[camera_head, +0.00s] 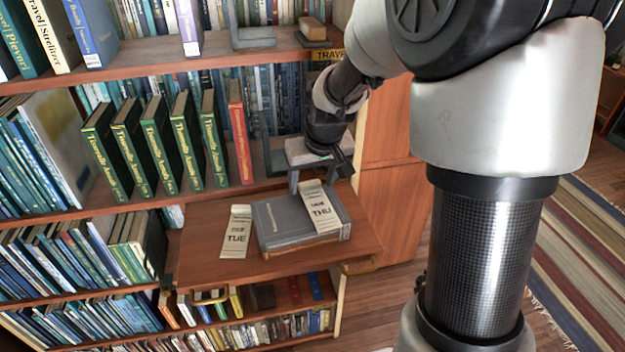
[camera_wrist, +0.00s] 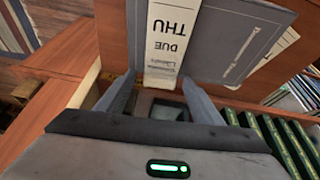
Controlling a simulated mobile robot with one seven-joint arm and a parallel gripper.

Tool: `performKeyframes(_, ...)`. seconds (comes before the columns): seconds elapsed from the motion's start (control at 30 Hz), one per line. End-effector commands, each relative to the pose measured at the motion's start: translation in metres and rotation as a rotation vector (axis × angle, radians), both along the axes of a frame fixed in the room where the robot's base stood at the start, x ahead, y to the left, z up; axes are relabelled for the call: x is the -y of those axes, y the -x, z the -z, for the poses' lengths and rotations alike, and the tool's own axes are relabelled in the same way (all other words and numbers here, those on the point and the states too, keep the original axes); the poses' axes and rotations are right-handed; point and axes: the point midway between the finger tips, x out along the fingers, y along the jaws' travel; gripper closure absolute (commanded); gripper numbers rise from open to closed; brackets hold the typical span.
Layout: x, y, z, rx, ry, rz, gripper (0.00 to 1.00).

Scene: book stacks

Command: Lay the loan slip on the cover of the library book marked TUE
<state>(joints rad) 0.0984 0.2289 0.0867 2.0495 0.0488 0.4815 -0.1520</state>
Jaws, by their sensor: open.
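A grey book (camera_head: 283,222) lies flat on the pull-out wooden shelf. A cream loan slip marked DUE THU (camera_head: 320,207) lies on its cover, at the right side. Both show in the wrist view, the slip (camera_wrist: 167,45) upside down and the book (camera_wrist: 232,38) beside it. Another cream slip marked DUE TUE (camera_head: 237,232) lies on the bare shelf left of the book. My gripper (camera_head: 312,182) is open at the far end of the THU slip. In the wrist view its two fingers (camera_wrist: 160,92) stand either side of that slip's end; contact cannot be told.
The pull-out shelf (camera_head: 203,262) is bare in front of the TUE slip. Green books (camera_head: 160,140) and a red book (camera_head: 239,130) stand on the bookcase shelf behind. A wooden cabinet side (camera_head: 388,205) is to the right.

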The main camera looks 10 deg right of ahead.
Motion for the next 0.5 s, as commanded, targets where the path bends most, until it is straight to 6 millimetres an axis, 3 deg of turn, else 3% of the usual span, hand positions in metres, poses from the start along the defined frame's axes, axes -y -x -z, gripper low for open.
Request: performKeyframes(0.5, 0.004, 0.036, -0.093, 0.006, 0.001, 0.001, 0.39)
